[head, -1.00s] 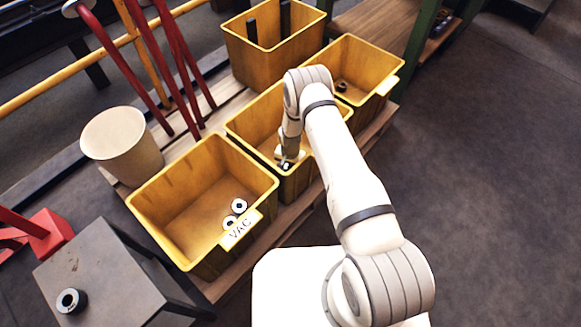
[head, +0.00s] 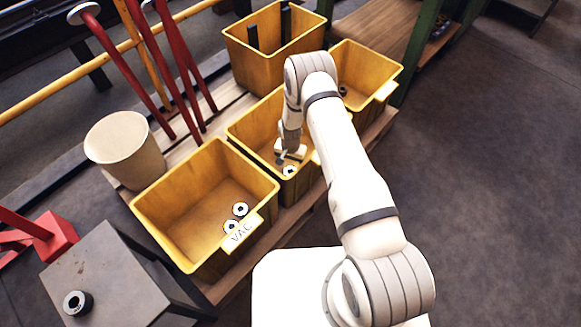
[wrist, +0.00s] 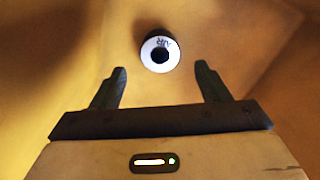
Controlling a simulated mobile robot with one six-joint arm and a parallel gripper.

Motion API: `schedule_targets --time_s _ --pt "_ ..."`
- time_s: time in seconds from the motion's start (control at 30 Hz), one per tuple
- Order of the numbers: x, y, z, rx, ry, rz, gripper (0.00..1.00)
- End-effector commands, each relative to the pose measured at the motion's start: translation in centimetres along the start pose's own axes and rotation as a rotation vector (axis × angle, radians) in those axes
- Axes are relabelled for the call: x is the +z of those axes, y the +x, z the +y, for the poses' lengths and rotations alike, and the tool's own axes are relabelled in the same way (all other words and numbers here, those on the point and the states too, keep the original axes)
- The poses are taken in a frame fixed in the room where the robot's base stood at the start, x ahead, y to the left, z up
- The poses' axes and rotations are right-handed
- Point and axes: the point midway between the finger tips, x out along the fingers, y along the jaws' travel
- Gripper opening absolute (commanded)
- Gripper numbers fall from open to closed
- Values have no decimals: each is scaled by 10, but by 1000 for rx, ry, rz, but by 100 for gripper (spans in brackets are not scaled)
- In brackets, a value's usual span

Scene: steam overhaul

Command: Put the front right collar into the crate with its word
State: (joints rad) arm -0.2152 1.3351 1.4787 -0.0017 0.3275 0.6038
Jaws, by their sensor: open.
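A collar (wrist: 160,52) with a white top face, a dark hole and the word AIR lies in the middle yellow crate (head: 243,128). It also shows in the head view (head: 289,171), close to the crate's near wall. My gripper (wrist: 160,85) is open and empty. It is inside or just over that crate, with the collar beyond its fingertips and apart from them. In the head view my gripper (head: 287,160) is partly hidden by my arm. The middle crate's label is hidden.
A crate marked VAC (head: 152,208) holds two collars (head: 240,209). The far right crate (head: 362,52) holds a dark collar (head: 343,90). Another collar (head: 77,302) sits on a grey stand (head: 110,270). A bucket (head: 128,150) and red levers (head: 180,70) stand behind the crates.

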Motion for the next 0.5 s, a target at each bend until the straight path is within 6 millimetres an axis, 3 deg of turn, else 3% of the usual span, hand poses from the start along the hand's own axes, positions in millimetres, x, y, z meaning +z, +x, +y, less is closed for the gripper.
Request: schedule_targets --time_s 0.03,0.2,0.5 --pt "-1 -16 0 -1 0 2 69" --pt "-1 -45 0 0 1 1 69" --pt "0 -62 1 1 1 -1 69"
